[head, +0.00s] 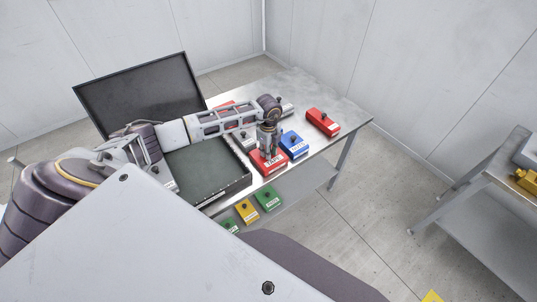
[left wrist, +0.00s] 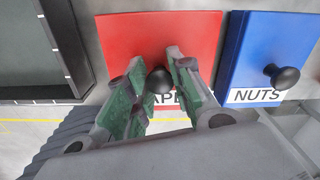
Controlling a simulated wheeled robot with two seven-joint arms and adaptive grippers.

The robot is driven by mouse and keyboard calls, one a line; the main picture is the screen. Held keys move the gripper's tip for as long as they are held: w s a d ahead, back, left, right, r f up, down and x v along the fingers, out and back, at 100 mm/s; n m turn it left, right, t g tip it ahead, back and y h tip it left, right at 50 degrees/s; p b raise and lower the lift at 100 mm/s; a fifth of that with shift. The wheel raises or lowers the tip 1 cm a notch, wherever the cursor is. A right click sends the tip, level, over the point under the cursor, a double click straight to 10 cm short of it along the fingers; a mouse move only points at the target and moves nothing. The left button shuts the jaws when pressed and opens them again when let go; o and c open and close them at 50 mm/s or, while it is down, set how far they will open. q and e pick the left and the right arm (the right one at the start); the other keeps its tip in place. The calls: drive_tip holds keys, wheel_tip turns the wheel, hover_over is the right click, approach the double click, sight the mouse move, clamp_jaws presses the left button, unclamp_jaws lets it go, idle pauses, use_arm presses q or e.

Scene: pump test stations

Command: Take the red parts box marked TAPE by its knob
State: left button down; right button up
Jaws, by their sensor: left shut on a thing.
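The red parts box (head: 268,164) marked TAPE stands on the metal table near its front edge. Its label is partly covered in the left wrist view, where the red box (left wrist: 200,35) fills the top middle. Its black knob (left wrist: 159,79) sits between the green-padded fingers of my left gripper (left wrist: 158,85). In the head view my left gripper (head: 267,150) points down onto the box from above. The gripper is shut on the knob, and the box appears to rest on the table. My right gripper is not in view.
A blue box (head: 293,144) marked NUTS stands close to the right of the red one. Another red box (head: 322,122) is farther right. An open dark case (head: 225,190) lies to the left. Yellow (head: 246,210) and green (head: 267,198) boxes sit on the lower shelf. The table's far right corner is clear.

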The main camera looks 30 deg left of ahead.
use_arm(q)
drive_tip(key=shift+r, duration=0.15)
wheel_tip(320, 180, up, 8)
drive_tip(key=shift+r+b, duration=0.1)
drive_tip(key=shift+b, duration=0.6)
drive_tip(key=shift+r, duration=0.75)
drive_tip(key=shift+r, duration=0.1)
